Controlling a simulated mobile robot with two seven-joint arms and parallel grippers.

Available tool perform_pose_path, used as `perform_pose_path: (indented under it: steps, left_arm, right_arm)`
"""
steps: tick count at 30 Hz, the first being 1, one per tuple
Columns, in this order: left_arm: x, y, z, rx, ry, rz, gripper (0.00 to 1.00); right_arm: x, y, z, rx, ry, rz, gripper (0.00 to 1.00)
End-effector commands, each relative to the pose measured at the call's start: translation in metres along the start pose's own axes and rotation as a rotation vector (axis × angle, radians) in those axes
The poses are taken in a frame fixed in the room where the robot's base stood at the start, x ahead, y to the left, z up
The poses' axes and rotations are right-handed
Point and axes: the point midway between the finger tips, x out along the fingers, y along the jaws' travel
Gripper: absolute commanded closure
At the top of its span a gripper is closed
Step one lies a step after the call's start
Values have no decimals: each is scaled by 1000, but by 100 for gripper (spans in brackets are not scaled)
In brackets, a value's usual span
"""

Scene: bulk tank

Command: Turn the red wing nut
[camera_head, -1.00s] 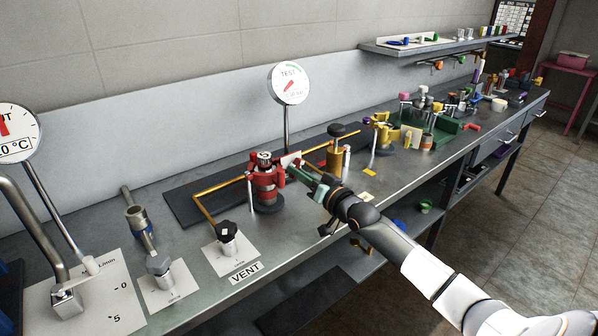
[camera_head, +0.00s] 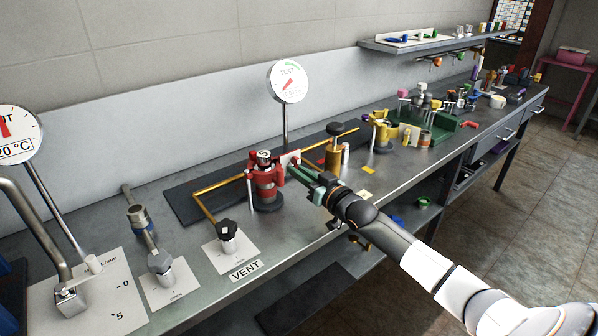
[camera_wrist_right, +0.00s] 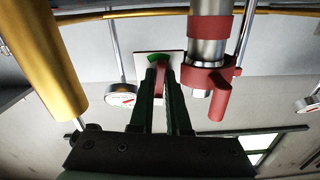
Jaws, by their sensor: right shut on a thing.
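The red clamp-like fitting (camera_head: 265,182) stands upright on a dark round base on the bench in the head view. My right gripper (camera_head: 296,171) reaches its right side from the right, beside a small white card (camera_head: 288,159). In the right wrist view the green fingers (camera_wrist_right: 165,75) are closed around a narrow red piece, which appears to be the red wing nut (camera_wrist_right: 160,82). The fingers hide most of it. The white card with a green mark (camera_wrist_right: 158,59) lies behind it. A red lug (camera_wrist_right: 220,97) of the fitting hangs just right of the fingers. My left gripper is out of view.
A brass cylinder with a black knob (camera_head: 334,158) stands just right of the gripper. A yellow pipe (camera_head: 222,183) runs behind on a dark mat. The TEST gauge (camera_head: 288,82) rises behind the fitting. A black VENT knob (camera_head: 227,230) is in front left.

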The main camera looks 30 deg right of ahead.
Motion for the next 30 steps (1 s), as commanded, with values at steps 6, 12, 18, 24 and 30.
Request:
perform_pose_path:
  steps: [6, 12, 18, 24, 30]
  left_arm:
    - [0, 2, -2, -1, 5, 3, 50]
    - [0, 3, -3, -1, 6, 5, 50]
    - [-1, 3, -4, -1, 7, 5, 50]
    - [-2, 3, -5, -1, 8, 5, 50]
    - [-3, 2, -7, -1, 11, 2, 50]
  right_arm:
    - [0, 0, -1, 1, 1, 0, 79]
    - [0, 0, 0, 2, 1, 0, 72]
    - [-3, 0, 0, 3, -1, 0, 72]
    - [-24, 0, 1, 2, -2, 0, 72]
    - [-54, 0, 0, 2, -3, 0, 72]
